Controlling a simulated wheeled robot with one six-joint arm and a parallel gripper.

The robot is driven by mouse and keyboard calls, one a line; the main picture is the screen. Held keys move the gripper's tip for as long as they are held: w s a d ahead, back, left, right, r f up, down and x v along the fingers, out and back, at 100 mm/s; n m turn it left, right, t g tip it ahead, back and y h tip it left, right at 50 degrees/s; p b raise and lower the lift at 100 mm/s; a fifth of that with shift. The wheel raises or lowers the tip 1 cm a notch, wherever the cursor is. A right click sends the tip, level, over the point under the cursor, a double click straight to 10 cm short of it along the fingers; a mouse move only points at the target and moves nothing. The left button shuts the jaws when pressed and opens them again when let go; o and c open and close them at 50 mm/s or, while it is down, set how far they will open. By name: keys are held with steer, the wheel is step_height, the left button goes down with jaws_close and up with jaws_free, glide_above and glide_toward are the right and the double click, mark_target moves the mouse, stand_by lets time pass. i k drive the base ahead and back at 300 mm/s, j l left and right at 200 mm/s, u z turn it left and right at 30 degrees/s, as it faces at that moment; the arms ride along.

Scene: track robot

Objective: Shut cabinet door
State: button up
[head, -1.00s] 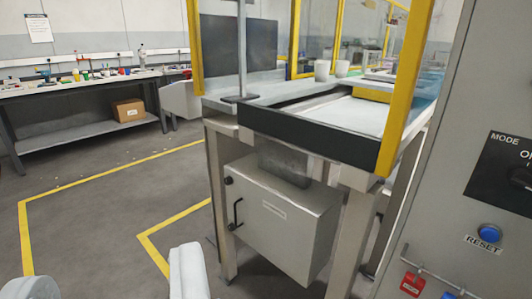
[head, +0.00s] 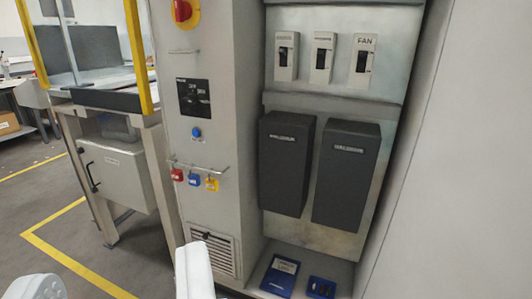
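The tall grey cabinet (head: 212,60) stands in the middle of the head view. Its inside shows on the right, with a bare metal back panel (head: 300,238), so it stands open. A large plain light-grey panel (head: 450,150) fills the right side beside the opening; it looks like the cabinet door, swung open, with its outer edge out of frame. No handle shows on it. White parts of my gripper (head: 195,272) show at the bottom left, in front of the cabinet's vent. They appear apart from the door panel. Its fingertips cannot be made out clearly.
Inside the cabinet are several switches, one marked FAN (head: 362,62), two dark boxes (head: 345,175) and blue items (head: 280,276) on the floor. Padlocks (head: 194,178) hang on the front. A workstation (head: 118,170) stands left. Yellow-lined floor (head: 60,245) is open at left.

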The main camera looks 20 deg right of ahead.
mark_target(461, 227)
steer(key=k+l, duration=0.2)
steer(key=k+l+z, duration=0.15)
steer(key=l, duration=0.25)
steer(key=k+l, duration=0.25)
steer(key=k+l+z, duration=0.15)
steer(key=l, duration=0.3)
steer(key=k+l, duration=0.25)
steer(key=l+z, duration=0.05)
steer(key=l, duration=0.05)
